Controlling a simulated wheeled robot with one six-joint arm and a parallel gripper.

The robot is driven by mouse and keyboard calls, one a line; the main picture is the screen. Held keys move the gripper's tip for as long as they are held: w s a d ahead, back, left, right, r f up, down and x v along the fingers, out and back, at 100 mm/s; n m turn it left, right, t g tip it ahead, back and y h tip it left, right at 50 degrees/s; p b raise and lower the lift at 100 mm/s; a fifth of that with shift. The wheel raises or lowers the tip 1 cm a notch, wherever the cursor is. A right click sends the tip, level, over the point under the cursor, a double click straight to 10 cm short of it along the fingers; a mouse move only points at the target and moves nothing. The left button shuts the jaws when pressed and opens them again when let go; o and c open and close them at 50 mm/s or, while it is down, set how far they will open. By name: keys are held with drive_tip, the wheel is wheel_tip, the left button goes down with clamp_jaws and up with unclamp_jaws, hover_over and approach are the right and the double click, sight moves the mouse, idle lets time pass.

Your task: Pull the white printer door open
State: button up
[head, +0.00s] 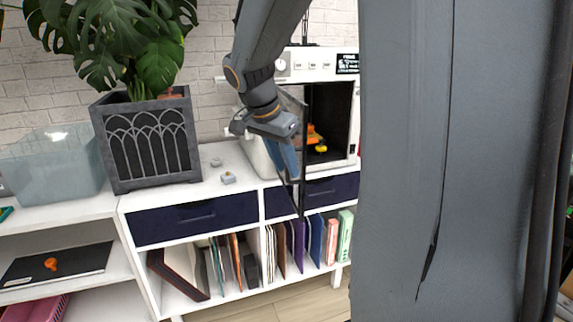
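The white printer (350,66) stands on the white cabinet, and its dark inside shows. Its door (301,196) is a thin, dark-edged panel that stands swung out at the left side of the opening, seen nearly edge-on. My gripper (288,160) is at the door's left side, pointing down, with its bluish fingers against or very close to the panel. I cannot tell whether they touch it or how far apart they are. The door's handle is not clearly visible.
An orange and yellow object (314,138) is inside the printer. A potted plant (147,143) and a clear bin (52,165) stand to the left. Small grey items (228,178) lie on the cabinet top. Books (280,250) fill the shelf below. My own body hides the right side.

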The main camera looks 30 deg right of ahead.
drive_tip(key=v, duration=0.7)
drive_tip(key=shift+a+r, duration=0.2)
drive_tip(key=shift+r, duration=0.15)
idle(0.4)
drive_tip(key=s+a+f+n+y+p, duration=0.1)
drive_tip(key=s+a+f+n+y, duration=0.1)
drive_tip(key=s+a+f+n, duration=0.5)
drive_tip(key=s+a+f+n+g+y+p, duration=0.1)
drive_tip(key=s+a+f+n+y+p, duration=0.1)
drive_tip(key=s+a+f+n, duration=0.5)
wheel_tip(320, 180, down, 5)
drive_tip(key=shift+s+a+f+n, duration=0.1)
drive_tip(key=shift+s+a+n, duration=0.25)
drive_tip(key=shift+n, duration=0.35)
